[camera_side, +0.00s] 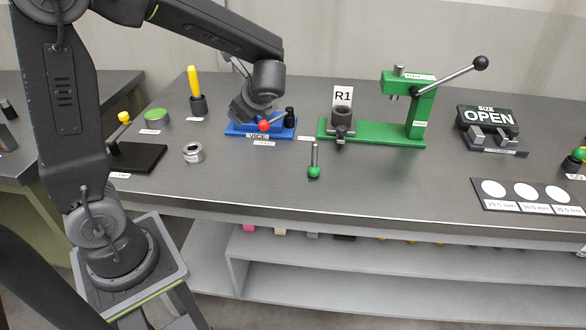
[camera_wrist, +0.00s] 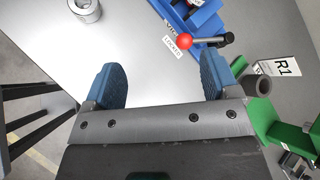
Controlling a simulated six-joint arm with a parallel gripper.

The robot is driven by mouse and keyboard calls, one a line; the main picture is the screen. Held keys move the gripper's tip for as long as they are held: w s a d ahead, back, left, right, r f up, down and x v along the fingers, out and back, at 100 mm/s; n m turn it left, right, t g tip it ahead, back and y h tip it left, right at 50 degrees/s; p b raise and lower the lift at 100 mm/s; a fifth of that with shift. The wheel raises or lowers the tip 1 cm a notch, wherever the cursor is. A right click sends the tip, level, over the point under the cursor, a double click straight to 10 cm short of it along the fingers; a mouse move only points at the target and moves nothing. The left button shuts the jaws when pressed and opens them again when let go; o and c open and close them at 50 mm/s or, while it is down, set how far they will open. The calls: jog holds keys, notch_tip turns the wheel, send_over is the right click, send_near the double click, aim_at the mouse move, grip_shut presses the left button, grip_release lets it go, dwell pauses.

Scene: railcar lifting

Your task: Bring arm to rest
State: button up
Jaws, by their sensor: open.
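My gripper (camera_wrist: 163,80) is open, with its two blue-padded fingers well apart and only bare grey bench top between them. In the side view my gripper (camera_side: 250,108) is low over the bench by the blue vice (camera_side: 284,131), partly in front of it. The vice's blue body (camera_wrist: 207,18) and its red-ball handle (camera_wrist: 184,42) lie beyond the fingertips in the wrist view. The label by the handle appears to read LOCKED. My fingertips are hard to make out in the side view.
A green press (camera_side: 375,135) with an R1 sign (camera_side: 343,96) stands right of the vice. A metal ring (camera_side: 193,152) and a green-knobbed pin (camera_side: 314,170) are near the front. A yellow-handled tool (camera_side: 195,85) stands behind.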

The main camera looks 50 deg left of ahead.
jog(key=s+d+r+n+t+h, duration=0.1)
jog(key=s+d+r+n+h, duration=0.1)
jog(key=s+d+n+h, duration=0.3)
jog(key=s+d+r+n+t+h, duration=0.2)
jog(key=s+d+r+n+h, duration=0.1)
jog(key=s+d+n, duration=0.6)
jog(key=shift+s+d+t+h, duration=0.3)
jog(key=shift+s+d+h, duration=0.5)
jog(key=shift+s+h, duration=0.1)
